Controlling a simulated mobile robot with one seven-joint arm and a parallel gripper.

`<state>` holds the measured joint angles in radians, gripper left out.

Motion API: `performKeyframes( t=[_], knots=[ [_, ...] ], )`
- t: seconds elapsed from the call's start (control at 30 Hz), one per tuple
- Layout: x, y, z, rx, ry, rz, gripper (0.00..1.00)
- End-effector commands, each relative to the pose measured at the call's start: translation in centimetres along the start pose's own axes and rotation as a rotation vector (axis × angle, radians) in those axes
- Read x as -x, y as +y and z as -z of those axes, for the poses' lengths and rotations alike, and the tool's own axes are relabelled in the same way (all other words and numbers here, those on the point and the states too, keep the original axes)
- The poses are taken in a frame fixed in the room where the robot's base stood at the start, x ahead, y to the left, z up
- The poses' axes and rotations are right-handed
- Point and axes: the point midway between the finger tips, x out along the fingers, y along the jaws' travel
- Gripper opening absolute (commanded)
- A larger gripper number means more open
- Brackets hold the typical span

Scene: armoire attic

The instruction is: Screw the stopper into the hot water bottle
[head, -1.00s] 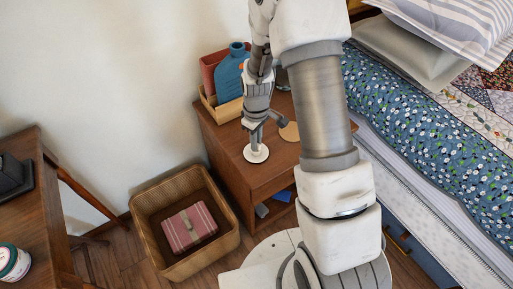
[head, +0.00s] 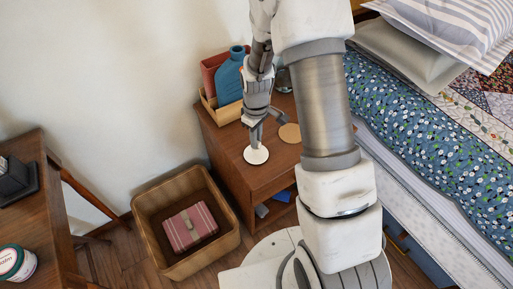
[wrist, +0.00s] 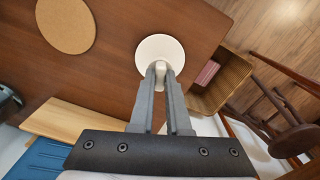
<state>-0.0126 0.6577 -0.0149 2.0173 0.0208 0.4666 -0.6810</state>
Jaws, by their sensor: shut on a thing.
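The blue hot water bottle (head: 229,80) stands in a shallow wooden tray (head: 226,113) at the back of the nightstand. Its blue neck points up. My gripper (head: 256,143) is over a white disc (head: 256,156) near the nightstand's front left edge. In the wrist view my gripper (wrist: 161,68) is shut on a small pale knob (wrist: 161,74), apparently the stopper, at the near side of the white disc (wrist: 160,50). Whether the knob and disc are one piece, or whether they are lifted, I cannot tell.
A round cork mat (head: 290,132) lies right of the disc on the nightstand (head: 275,173). A reddish item (head: 211,72) stands behind the bottle. A wicker basket (head: 228,243) holds a striped box on the floor at left. The bed (head: 430,130) borders the right.

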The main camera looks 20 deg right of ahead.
Motion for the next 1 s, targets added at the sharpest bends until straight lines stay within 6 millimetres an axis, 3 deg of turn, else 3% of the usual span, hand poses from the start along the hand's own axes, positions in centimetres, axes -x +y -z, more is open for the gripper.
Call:
performKeyframes(
  t=[1.0],
  knots=[
    [4.8,0.0,0.0,0.0,0.0,0.0,0.0]
  ],
)
